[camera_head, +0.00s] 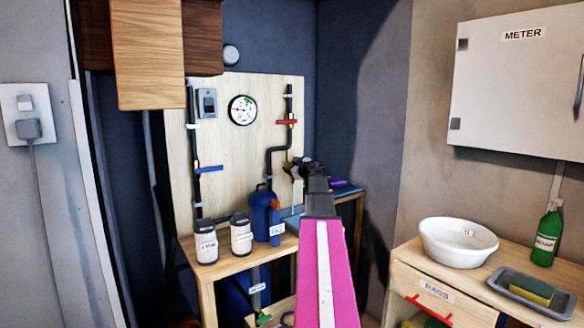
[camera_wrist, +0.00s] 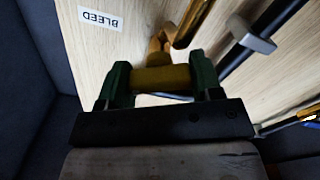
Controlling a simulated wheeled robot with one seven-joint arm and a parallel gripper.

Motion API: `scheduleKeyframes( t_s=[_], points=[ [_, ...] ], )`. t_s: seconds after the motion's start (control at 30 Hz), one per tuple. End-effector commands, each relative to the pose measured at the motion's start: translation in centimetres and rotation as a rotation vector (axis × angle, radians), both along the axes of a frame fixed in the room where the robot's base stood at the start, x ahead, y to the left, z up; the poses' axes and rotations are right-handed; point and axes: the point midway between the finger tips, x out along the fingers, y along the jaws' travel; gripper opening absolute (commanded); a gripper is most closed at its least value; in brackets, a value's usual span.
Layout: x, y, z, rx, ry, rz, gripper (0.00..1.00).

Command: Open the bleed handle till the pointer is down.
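In the wrist view a white BLEED label (camera_wrist: 100,21) shows upside down on the wooden board. Beside it is a brass valve body (camera_wrist: 160,58). The yellow bleed handle (camera_wrist: 162,80) lies across between the two dark green fingers of my gripper (camera_wrist: 160,84) and fills the gap, with a finger at each end. In the head view my gripper (camera_head: 303,170) reaches to the right edge of the board, and the bleed valve there is hidden behind it. The round gauge (camera_head: 242,110) hangs high on the board. Its pointer is too small to read surely.
A red handle (camera_head: 287,122) and a blue handle (camera_head: 208,169) sit on the black pipes. Two white bottles and a blue jug (camera_head: 262,215) stand on the wooden table below the board. A white basin (camera_head: 458,243) stands on the right counter under the METER box (camera_head: 515,100).

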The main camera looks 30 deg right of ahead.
Motion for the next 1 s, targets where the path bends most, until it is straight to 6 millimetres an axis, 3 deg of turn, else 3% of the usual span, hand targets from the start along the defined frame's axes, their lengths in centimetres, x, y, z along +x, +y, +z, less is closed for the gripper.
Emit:
scheduleKeyframes(
  t_s=[0.63, 0.67, 0.7, 1.0],
  points=[
    [-0.02, 0.08, -0.02, -0.129, -0.018, 0.001, 0.36],
    [-0.02, 0.08, -0.02, -0.129, -0.018, 0.002, 0.69],
    [-0.02, 0.08, -0.02, -0.129, -0.018, 0.001, 0.82],
    [-0.05, 0.06, -0.03, -0.129, -0.017, 0.001, 0.85]
  ],
)
